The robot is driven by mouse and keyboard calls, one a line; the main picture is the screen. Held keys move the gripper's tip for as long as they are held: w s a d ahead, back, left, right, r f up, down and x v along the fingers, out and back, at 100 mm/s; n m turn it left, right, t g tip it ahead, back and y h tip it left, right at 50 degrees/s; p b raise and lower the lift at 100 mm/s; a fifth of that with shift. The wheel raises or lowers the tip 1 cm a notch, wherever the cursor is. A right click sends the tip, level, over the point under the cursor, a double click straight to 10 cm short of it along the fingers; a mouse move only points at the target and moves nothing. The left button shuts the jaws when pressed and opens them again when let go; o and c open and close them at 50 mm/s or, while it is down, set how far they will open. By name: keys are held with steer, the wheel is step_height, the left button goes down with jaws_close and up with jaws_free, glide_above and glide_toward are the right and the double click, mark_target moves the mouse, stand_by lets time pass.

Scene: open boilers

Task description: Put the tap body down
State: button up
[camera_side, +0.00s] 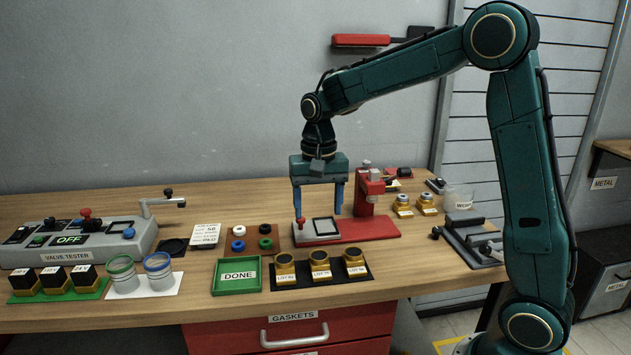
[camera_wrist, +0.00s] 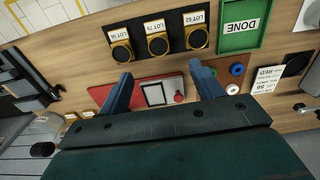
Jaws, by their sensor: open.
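My gripper (camera_side: 318,208) is open and empty above a red fixture (camera_side: 372,230) with a dark-framed pale square pad (camera_side: 326,227). In the wrist view my gripper's fingers (camera_wrist: 160,74) stand apart on either side of that pad (camera_wrist: 154,94). No tap body shows between the fingers or on the pad. Several round brass pieces could be tap bodies; I cannot tell which. Three with lot labels stand on a black tray (camera_side: 274,286): left (camera_side: 285,264), middle (camera_side: 320,262), right (camera_side: 354,258). Two smaller ones (camera_side: 402,202) (camera_side: 426,201) stand right of the fixture.
A green DONE tray (camera_side: 238,291) looks empty. The fixture has a red upright block (camera_side: 371,186) and a red-topped post (camera_side: 300,232). Coloured rings lie on a brown mat (camera_side: 250,229). A valve tester (camera_side: 75,245) is at left; a grey vice (camera_side: 466,236) is at right.

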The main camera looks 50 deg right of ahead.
mark_target(319, 258)
steer(key=shift+w+d+f, duration=0.1)
steer(key=shift+w+f, duration=0.05)
steer(key=shift+f, duration=0.05)
steer(key=shift+f, duration=0.1)
steer(key=shift+f, duration=4.2)
steer(key=shift+s+f, duration=0.15)
steer(key=shift+f, duration=1.15)
steer(key=shift+s+f, duration=0.15)
steer(key=shift+f, duration=1.1)
